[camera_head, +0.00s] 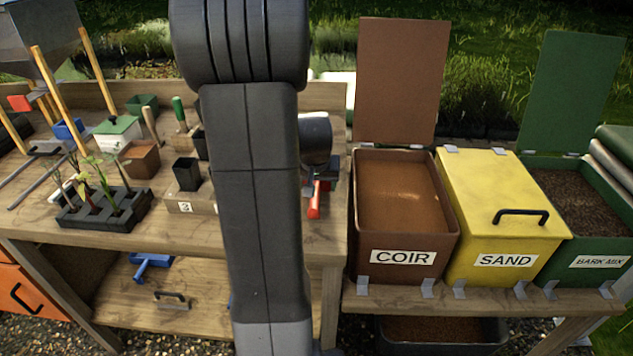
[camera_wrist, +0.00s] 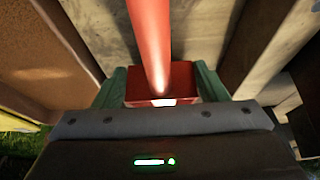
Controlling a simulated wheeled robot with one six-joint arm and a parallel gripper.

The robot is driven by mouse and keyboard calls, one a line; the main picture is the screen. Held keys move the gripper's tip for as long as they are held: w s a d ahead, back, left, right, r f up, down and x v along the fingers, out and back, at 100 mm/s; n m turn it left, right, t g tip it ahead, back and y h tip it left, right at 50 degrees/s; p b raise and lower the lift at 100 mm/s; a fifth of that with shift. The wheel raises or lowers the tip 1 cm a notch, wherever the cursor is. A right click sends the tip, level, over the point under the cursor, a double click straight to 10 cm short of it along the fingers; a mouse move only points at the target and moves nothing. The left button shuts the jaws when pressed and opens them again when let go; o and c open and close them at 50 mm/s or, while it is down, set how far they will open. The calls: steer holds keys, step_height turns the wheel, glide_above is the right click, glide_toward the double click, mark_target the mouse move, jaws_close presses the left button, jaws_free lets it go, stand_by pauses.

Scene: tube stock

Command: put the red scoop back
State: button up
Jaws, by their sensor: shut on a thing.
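The red scoop (camera_head: 315,200) shows at the right end of the bench in the head view, mostly hidden behind my arm and wrist. In the wrist view its red shaft (camera_wrist: 149,40) runs away from me, with a red block-like part (camera_wrist: 185,76) between my green fingers. My gripper (camera_wrist: 160,88) is shut on it. In the head view my gripper (camera_head: 322,183) is partly hidden by the wrist, above the bench's right end. I cannot tell whether the scoop touches the bench.
The open coir bin (camera_head: 408,272) stands just right of the bench, then the closed yellow sand bin (camera_head: 512,222) and the open bark mix bin (camera_head: 607,244). A dark seedling tray (camera_head: 80,219) and a numbered wooden block (camera_head: 204,205) are on the bench (camera_head: 120,250). A blue scoop (camera_head: 151,263) lies below.

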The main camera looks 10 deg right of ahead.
steer(key=shift+f+b, duration=0.55)
steer(key=o, duration=1.2)
steer(key=v, duration=1.4)
steer(key=shift+p, duration=0.35)
steer(key=shift+f, duration=0.2)
